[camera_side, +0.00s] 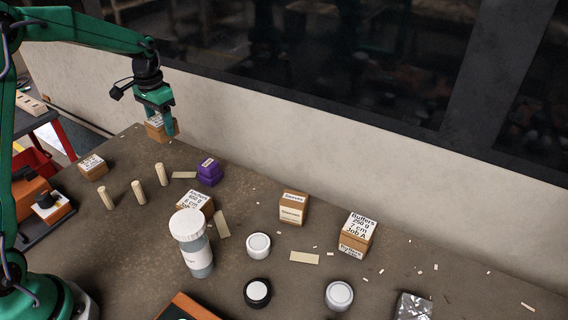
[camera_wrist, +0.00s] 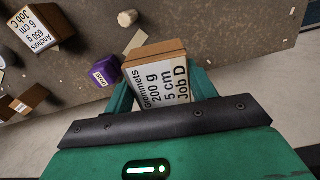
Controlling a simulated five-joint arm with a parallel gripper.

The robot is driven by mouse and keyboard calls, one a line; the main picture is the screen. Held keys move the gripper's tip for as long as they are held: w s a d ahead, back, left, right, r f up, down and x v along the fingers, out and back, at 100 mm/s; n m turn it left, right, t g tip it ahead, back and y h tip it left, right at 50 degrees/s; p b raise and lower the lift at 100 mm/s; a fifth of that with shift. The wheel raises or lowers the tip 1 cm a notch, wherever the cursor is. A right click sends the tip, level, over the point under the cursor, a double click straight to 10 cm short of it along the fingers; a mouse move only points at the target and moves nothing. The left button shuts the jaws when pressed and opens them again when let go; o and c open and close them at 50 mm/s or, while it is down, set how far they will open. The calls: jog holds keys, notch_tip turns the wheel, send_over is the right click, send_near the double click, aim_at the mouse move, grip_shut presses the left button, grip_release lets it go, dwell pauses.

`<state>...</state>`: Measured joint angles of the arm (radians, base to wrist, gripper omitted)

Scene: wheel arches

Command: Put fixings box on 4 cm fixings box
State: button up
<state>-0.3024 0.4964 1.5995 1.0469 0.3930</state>
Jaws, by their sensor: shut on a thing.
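My gripper (camera_side: 168,126) is shut on a brown cardboard box with a white label (camera_side: 155,130), held above the table at the back left. In the wrist view the label on this box (camera_wrist: 162,85) reads "Grommets 200 g 5 cm Job D", and it sits between the fingers. No label legibly says 4 cm. A small labelled cardboard box (camera_side: 93,170) stands at the left, and another cardboard box (camera_side: 293,207) stands mid-table; their print is too small to read. A box (camera_wrist: 42,45) reads "Anchors 650 g 6 cm Job C". A box at the right (camera_side: 357,233) reads "Buffers 250 g 7 cm Job A".
A purple block (camera_side: 209,172) and several upright wooden pegs (camera_side: 162,174) stand below my gripper. A white-lidded bottle (camera_side: 194,246) partly hides the Anchors box. Round lidded jars (camera_side: 258,245) stand at the front. A wall (camera_side: 300,150) runs along the back.

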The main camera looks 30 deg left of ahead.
jog(key=s+a+r+n, duration=0.1)
jog(key=s+a+r, duration=0.3)
jog(key=s+a, duration=0.5)
send_over(91, 162)
notch_tip(91, 162, down, 7)
jog(key=shift+f, duration=2.05)
jog(key=shift+f, duration=0.1)
jog(key=o, duration=1.1)
